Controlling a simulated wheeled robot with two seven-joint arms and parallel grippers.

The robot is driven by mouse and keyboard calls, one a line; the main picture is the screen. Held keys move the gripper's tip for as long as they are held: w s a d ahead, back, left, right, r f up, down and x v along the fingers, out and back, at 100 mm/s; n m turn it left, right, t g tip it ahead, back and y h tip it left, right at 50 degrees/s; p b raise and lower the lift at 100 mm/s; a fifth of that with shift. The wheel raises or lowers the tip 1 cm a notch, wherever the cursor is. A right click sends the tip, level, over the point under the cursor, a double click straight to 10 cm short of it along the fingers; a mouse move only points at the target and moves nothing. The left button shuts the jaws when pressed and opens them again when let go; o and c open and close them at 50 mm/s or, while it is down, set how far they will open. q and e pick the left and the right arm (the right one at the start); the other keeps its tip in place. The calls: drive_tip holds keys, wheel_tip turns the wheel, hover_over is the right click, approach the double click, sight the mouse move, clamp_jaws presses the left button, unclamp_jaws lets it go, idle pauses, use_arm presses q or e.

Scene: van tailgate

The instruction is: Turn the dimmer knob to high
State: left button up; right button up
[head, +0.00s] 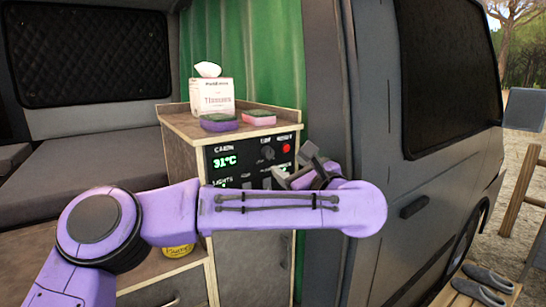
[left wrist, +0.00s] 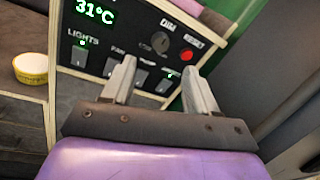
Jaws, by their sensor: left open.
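The dimmer knob (head: 268,153) is a dark round knob under a DIM label on the black control panel (head: 225,150). It also shows in the left wrist view (left wrist: 160,42), with a pale mark on its face whose exact angle I cannot tell. My left gripper (head: 292,165) is open in front of the panel. In the left wrist view its two fingers (left wrist: 158,68) stand apart with nothing between them, and the knob shows just beyond the gap, apparently clear of the fingers. My forearm hides the panel's lower part in the head view. My right gripper is not in view.
A red reset button (left wrist: 187,55) sits right of the knob, with rocker switches (left wrist: 110,67) below. A tissue box (head: 211,96), a purple sponge (head: 219,123) and a pink sponge (head: 259,117) stand on the cabinet top. A yellow tub (left wrist: 31,68) is at left.

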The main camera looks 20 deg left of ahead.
sight(270, 154)
use_arm(q)
drive_tip(key=p+x, duration=0.4)
drive_tip(key=x, duration=0.5)
drive_tip(key=shift+d+f, duration=0.1)
drive_tip(key=shift+w+a+f, duration=0.1)
drive_tip(key=shift+w+a, duration=0.15)
drive_tip(key=shift+w, duration=0.15)
drive_tip(key=shift+f, duration=0.1)
drive_tip(key=c, duration=1)
